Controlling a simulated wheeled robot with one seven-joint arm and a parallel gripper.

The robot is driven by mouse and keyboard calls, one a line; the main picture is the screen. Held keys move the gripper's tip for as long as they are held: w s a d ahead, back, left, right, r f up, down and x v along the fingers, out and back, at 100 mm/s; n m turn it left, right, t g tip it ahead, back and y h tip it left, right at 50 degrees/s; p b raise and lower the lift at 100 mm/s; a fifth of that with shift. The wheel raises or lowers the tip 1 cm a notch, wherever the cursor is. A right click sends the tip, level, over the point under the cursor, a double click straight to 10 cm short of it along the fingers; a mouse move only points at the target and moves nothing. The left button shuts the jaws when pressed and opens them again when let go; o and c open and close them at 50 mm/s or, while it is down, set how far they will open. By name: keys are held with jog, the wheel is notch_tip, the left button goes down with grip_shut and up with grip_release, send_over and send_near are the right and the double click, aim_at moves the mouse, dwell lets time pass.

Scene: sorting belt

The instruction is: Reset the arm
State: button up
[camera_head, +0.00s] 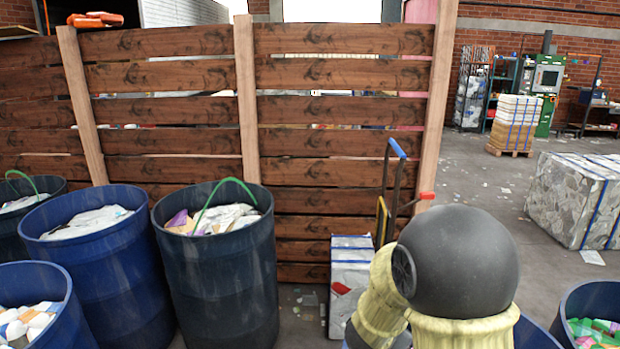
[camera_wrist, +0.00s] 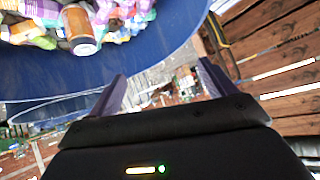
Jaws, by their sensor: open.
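My gripper (camera_wrist: 160,92) shows in the wrist view with its two fingers spread apart and nothing between them. Beyond the fingers are a blue surface and a littered floor. My arm shows at the lower right of the head view, with a dark round joint and pale yellow links. The gripper itself is not visible in the head view.
Blue barrels (camera_head: 100,262) and a dark barrel (camera_head: 222,275) filled with scrap stand at left before a wooden slat fence (camera_head: 340,100). A hand truck (camera_head: 391,195) leans by a bale (camera_head: 350,270). A blue container (camera_wrist: 150,60) of bottles fills the wrist view's top.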

jog(key=s+a+n+g+y, duration=0.1)
jog(key=s+n+g+y, duration=0.2)
jog(key=s, duration=0.5)
jog(key=s+a+r+n+g+y, duration=0.1)
jog(key=s+a+n+g+y, duration=0.1)
jog(key=s+n, duration=0.4)
jog(key=s+p, duration=0.1)
jog(key=s, duration=0.2)
jog(key=shift+a+n+g+y, duration=0.2)
jog(key=shift+n+g+y, duration=0.1)
jog(key=shift+g+y, duration=0.1)
